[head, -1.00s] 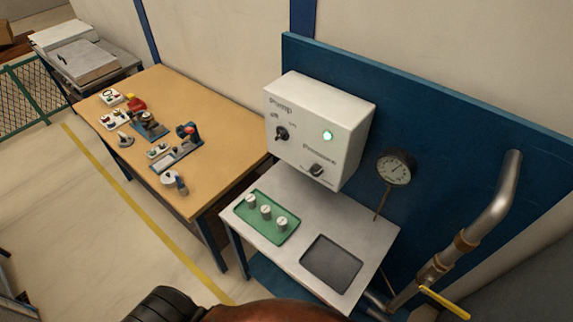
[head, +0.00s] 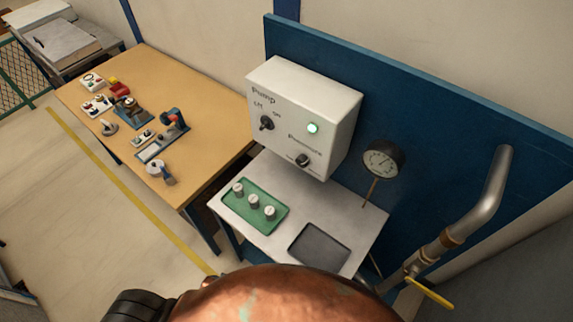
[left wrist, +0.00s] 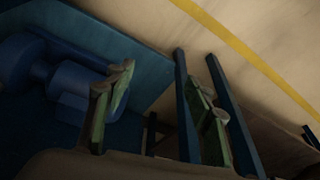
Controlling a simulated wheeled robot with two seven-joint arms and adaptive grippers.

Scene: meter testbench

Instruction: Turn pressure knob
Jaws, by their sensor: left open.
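The pressure knob (head: 303,160) is a black knob low on the front of a white control box (head: 325,100) in the head view. The box also carries a black pump knob (head: 266,123) and a lit green lamp (head: 313,128). A round pressure gauge (head: 383,158) stands to the right of the box. My left gripper (left wrist: 160,105) shows in the left wrist view, with its green-padded fingers wide apart and nothing between them. It is away from the knob, which is not in that view. My right gripper is in neither view.
A small grey table (head: 275,240) below the box holds a green tray (head: 240,218) with several metal pieces and a dark pad (head: 320,246). A wooden workbench (head: 200,105) with tools stands left. A pipe with a yellow valve handle (head: 430,293) is at right.

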